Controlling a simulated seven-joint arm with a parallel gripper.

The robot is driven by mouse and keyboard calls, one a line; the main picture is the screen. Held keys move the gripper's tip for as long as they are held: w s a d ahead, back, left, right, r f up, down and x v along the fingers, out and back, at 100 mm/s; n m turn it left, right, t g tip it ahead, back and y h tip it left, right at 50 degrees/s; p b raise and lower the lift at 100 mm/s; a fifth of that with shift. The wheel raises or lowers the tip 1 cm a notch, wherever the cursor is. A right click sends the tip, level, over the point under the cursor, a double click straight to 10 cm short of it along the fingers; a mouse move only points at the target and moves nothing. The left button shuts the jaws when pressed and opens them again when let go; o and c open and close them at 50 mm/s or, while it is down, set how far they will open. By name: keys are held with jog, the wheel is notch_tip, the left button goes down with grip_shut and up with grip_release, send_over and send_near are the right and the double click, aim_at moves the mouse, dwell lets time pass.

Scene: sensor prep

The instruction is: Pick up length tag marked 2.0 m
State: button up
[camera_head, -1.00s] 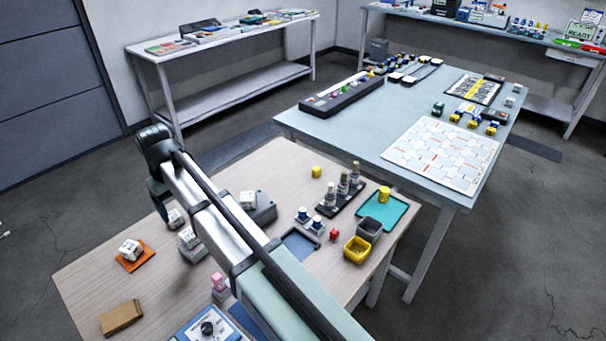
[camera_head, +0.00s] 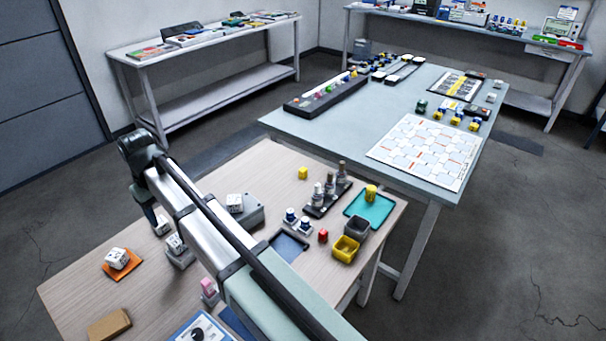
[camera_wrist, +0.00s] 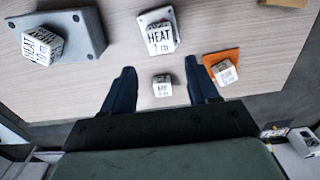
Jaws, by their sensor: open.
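Several white cube tags with black print stand on the wooden table. One small cube tag (camera_wrist: 162,85) lies between and beyond my open fingers in the wrist view; its print is too small to read surely. It also shows beside my gripper in the head view (camera_head: 161,225). Another cube tag (camera_wrist: 160,38), marked HEAT, sits on a pale stand. A third (camera_wrist: 42,46), also marked HEAT, sits tilted on a grey block (camera_wrist: 85,30). A fourth (camera_wrist: 225,72) rests on an orange mat (camera_head: 134,267). I cannot tell which reads 2.0 m. My gripper (camera_wrist: 161,84) is open and empty.
A pink cube (camera_head: 208,286) and a brown block (camera_head: 109,325) stand near the front. Bottles (camera_head: 330,188), a yellow bin (camera_head: 345,249) and a teal tray (camera_head: 378,210) are at the right. A blue-grey table (camera_head: 290,123) stands behind.

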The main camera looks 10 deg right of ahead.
jog(key=shift+c, duration=0.2)
jog(key=m, duration=1.4)
send_over(303, 169)
notch_tip(303, 169, down, 2)
jog(key=m, duration=0.5)
jog(key=f, duration=0.9)
jog(key=shift+w, duration=0.2)
jog(key=shift+s+f, duration=0.2)
jog(key=shift+f, duration=2.35)
